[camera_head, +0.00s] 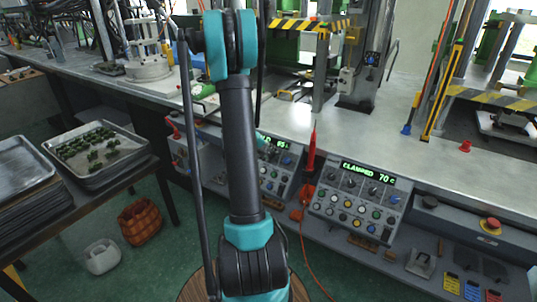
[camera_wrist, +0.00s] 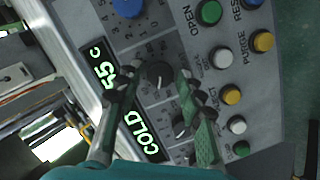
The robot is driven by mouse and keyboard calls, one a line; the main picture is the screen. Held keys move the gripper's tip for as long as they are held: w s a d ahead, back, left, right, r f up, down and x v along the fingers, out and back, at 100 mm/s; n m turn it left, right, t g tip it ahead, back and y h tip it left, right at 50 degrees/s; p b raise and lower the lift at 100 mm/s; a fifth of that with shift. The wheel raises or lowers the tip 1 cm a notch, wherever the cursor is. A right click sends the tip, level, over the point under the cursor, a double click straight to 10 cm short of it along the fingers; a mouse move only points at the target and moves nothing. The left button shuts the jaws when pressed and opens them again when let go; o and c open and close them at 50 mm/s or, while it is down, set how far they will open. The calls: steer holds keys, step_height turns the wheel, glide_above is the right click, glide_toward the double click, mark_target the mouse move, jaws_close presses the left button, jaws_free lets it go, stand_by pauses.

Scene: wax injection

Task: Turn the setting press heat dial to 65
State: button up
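In the wrist view a grey control panel (camera_wrist: 205,130) fills the middle, with a green display (camera_wrist: 122,98) reading "55 c" and "COLD". A dark round dial (camera_wrist: 160,75) with a printed scale sits between the fingertips of my gripper (camera_wrist: 158,84). The fingers are apart, one on each side of the dial; I cannot tell whether they touch it. In the head view my arm covers the gripper and part of a panel (camera_head: 283,170) with a small, partly hidden display. I cannot read a heat dial label.
A second panel (camera_head: 362,200) to the right reads "CLAMPED 70 c". A blue knob (camera_wrist: 127,6) and several coloured buttons, including a green one (camera_wrist: 208,12), lie near the gripper. A red tool (camera_head: 311,155) stands between the panels. Trays (camera_head: 95,155) are at left.

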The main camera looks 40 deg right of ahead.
jaws_close()
steer(key=shift+m, duration=0.4)
steer(key=m, duration=0.4)
steer(key=shift+s+d+r+t+y, duration=0.1)
steer(key=shift+s+t+y, duration=0.05)
steer(key=shift+t+y, duration=0.2)
steer(key=m+t+y, duration=0.1)
steer(key=m, duration=0.4)
steer(key=shift+s+m, duration=0.1)
steer(key=shift+m, duration=0.2)
steer(key=shift+o, duration=1.8)
jaws_free()
